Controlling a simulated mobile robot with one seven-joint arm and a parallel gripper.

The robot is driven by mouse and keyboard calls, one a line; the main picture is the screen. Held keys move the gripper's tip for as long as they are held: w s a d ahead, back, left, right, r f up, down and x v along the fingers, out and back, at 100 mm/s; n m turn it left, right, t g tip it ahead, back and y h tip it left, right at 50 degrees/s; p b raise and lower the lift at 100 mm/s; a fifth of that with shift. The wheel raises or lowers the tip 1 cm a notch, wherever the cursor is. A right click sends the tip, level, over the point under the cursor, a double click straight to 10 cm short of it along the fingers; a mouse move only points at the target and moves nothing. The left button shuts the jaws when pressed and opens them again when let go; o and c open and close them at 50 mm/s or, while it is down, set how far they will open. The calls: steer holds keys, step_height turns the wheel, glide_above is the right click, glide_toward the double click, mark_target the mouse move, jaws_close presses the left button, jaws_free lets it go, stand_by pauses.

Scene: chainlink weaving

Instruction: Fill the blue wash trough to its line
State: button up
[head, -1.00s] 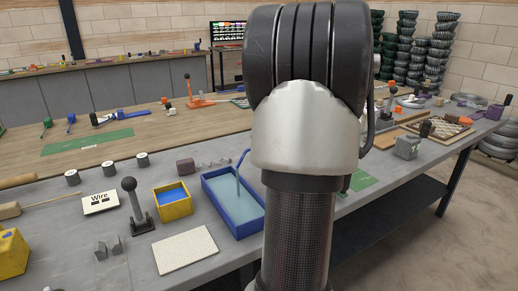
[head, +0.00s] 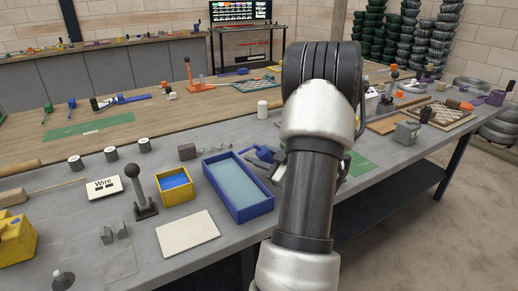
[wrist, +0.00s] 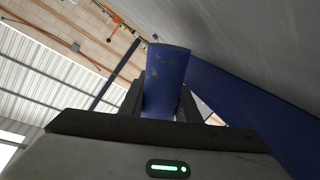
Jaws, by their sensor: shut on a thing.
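The blue wash trough (head: 264,209) stands on the grey bench in the middle of the head view, with pale blue water in it. I cannot make out its fill line. A blue tap-like part (head: 259,152) is just beyond the trough's far right side. My gripper (head: 279,158) is at that side, partly hidden behind my arm. In the wrist view my gripper (wrist: 163,105) is shut on a blue piece (wrist: 166,70), which looks like part of the tap. A large blue surface (wrist: 240,100) lies close on the right there.
A yellow tray (head: 176,196) with blue contents stands left of the trough, beside a black-knobbed lever (head: 141,190). A pale slab (head: 187,233) lies in front. My arm covers the bench to the right.

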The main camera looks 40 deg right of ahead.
steer(key=o, duration=0.4)
steer(key=c, duration=0.4)
step_height(320, 180, up, 7)
steer(key=p, duration=0.4)
steer(key=shift+p, duration=0.4)
steer(key=m+t+p, duration=0.1)
steer(key=m, duration=0.1)
steer(key=m+t+y+p, duration=0.1)
steer(key=m, duration=0.2)
steer(key=shift+m, duration=0.3)
